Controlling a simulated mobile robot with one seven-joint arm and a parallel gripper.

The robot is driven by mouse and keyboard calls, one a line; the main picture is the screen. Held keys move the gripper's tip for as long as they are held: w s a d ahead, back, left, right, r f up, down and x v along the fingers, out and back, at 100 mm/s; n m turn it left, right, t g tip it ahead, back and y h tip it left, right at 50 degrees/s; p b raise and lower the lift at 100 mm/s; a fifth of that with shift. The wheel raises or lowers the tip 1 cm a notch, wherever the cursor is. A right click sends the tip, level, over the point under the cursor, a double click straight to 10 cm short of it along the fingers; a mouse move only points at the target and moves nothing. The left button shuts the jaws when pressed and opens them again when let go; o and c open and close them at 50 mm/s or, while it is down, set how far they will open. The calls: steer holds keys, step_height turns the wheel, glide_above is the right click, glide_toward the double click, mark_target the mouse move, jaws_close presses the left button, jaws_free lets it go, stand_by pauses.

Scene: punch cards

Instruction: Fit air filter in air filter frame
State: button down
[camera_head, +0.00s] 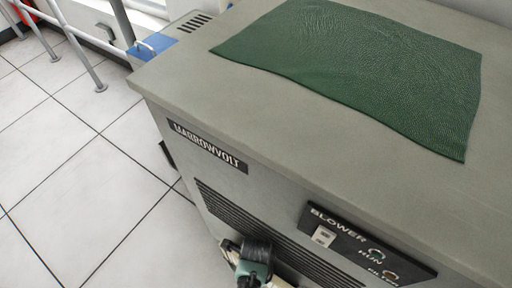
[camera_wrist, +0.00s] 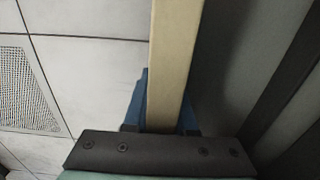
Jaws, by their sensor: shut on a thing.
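My gripper (camera_wrist: 164,118) has blue fingers and is shut on a flat beige piece, which I take to be the air filter (camera_wrist: 176,50). In the wrist view it shows edge-on as a long, narrow strip running up out of the picture. In the head view my dark and green wrist is at the bottom, in front of the grey cabinet's louvred front, and small beige parts of the filter (camera_head: 231,246) show beside it. The filter appears apart from the cabinet, but the gap is hard to judge. I cannot make out the air filter frame for certain.
The grey cabinet (camera_head: 160,80) bears a "MARROWVOLT" label, black louvres (camera_head: 285,240) and a "BLOWER" panel (camera_head: 365,245). A green mat (camera_head: 360,65) lies on top. White tiled floor (camera_head: 75,180) is clear at left. A railing (camera_head: 85,50) stands behind. The wrist view shows a perforated floor panel (camera_wrist: 25,85).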

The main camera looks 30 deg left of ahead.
steer(key=shift+f, duration=0.6)
steer(key=shift+f+b, duration=0.1)
steer(key=shift+b, duration=0.25)
steer(key=shift+f+b, duration=0.95)
steer(key=shift+f, duration=0.45)
steer(key=shift+f+b, duration=1.05)
steer(key=shift+f, duration=0.6)
steer(key=shift+f+b, duration=1.05)
steer(key=shift+f, duration=0.15)
steer(key=c, duration=0.6)
jaws_free()
steer(key=shift+w+r, duration=0.1)
steer(key=shift+r, duration=0.05)
steer(key=shift+c, duration=0.2)
